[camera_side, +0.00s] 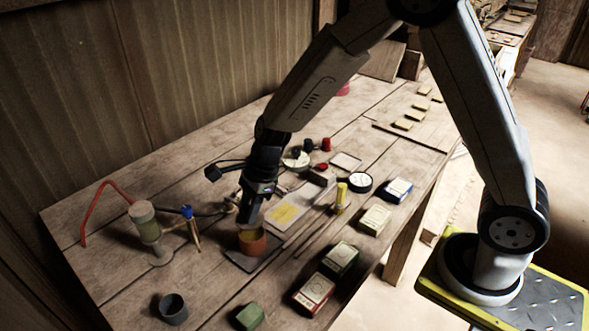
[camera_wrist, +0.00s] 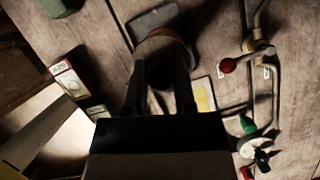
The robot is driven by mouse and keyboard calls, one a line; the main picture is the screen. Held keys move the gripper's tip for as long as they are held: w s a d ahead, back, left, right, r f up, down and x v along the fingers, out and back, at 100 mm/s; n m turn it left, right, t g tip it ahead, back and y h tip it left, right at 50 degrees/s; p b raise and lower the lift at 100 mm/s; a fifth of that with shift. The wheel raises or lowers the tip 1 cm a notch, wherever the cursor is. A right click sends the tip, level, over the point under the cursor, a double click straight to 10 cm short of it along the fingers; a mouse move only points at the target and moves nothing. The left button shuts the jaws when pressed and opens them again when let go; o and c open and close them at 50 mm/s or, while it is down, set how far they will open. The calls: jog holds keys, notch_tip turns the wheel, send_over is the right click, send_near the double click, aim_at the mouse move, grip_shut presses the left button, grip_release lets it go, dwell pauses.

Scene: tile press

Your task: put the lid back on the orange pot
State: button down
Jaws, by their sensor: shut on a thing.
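The orange pot (camera_side: 253,246) stands on a dark square mat (camera_side: 236,257) near the middle of the table in the side view. My gripper (camera_side: 249,223) points down right over the pot, its fingertips at or just above the rim. In the wrist view the brownish pot (camera_wrist: 166,45) is just beyond my fingertips (camera_wrist: 162,72). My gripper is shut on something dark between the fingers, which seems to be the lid. The lid is mostly hidden by the fingers and shadow, and I cannot tell whether it touches the pot.
A lamp-like stand with a greenish cylinder (camera_side: 146,222) and red tube is left of the pot. A dark cup (camera_side: 172,308) and green block (camera_side: 250,316) lie in front. Small boxes (camera_side: 314,291) and a yellow bottle (camera_side: 341,197) are to the right.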

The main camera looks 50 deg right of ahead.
jog(key=shift+f, duration=1.5)
jog(key=shift+f, duration=0.2)
dwell(1.2)
grip_release()
dwell(0.5)
jog(key=shift+r, duration=0.15)
jog(key=shift+r, duration=3.35)
